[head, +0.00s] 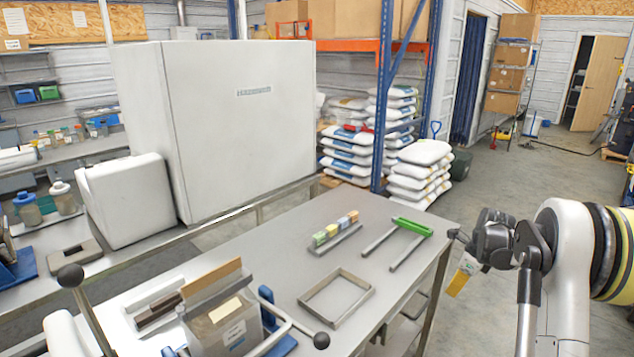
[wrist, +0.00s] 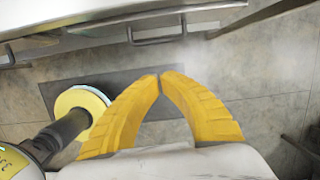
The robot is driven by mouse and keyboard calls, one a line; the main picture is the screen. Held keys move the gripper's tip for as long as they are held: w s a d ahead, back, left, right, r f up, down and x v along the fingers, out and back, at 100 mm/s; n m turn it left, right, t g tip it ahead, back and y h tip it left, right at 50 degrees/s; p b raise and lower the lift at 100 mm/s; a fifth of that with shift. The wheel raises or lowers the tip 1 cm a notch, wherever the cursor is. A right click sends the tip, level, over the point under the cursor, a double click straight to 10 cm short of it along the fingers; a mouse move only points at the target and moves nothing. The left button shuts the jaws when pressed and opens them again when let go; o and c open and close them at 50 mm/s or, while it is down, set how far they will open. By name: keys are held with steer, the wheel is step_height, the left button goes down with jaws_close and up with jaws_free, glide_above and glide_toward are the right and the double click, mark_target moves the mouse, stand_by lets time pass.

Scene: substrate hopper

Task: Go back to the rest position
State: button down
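My gripper (head: 459,282) is at the right in the head view, just past the right edge of the steel table (head: 395,262), with its yellow fingers pointing down. In the wrist view, the two yellow fingertips of my gripper (wrist: 159,77) meet and nothing shows between them. It is apart from the things on the table. The wrist view shows the grey floor below the fingers and the table's underframe at the top.
White sacks (head: 418,180) are stacked behind. Open floor (head: 520,190) lies to the right.

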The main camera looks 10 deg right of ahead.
steer(key=s+a+r+n+t+h, duration=0.1)
steer(key=s+a+r+n, duration=0.45)
steer(key=a+r, duration=0.3)
steer(key=s+a+r+n+t, duration=0.1)
steer(key=s+a+r+n, duration=0.4)
steer(key=a+r+n, duration=0.3)
steer(key=s+a+n+t, duration=0.1)
steer(key=s+a+n, duration=0.5)
steer(key=s, duration=0.3)
steer(key=s+a+r+n+t, duration=0.1)
steer(key=s+a+n+t, duration=0.1)
steer(key=s+a+n, duration=0.4)
steer(key=s+n, duration=0.1)
steer(key=s, duration=0.3)
steer(key=shift+s+n+h, duration=0.3)
steer(key=shift+n, duration=0.05)
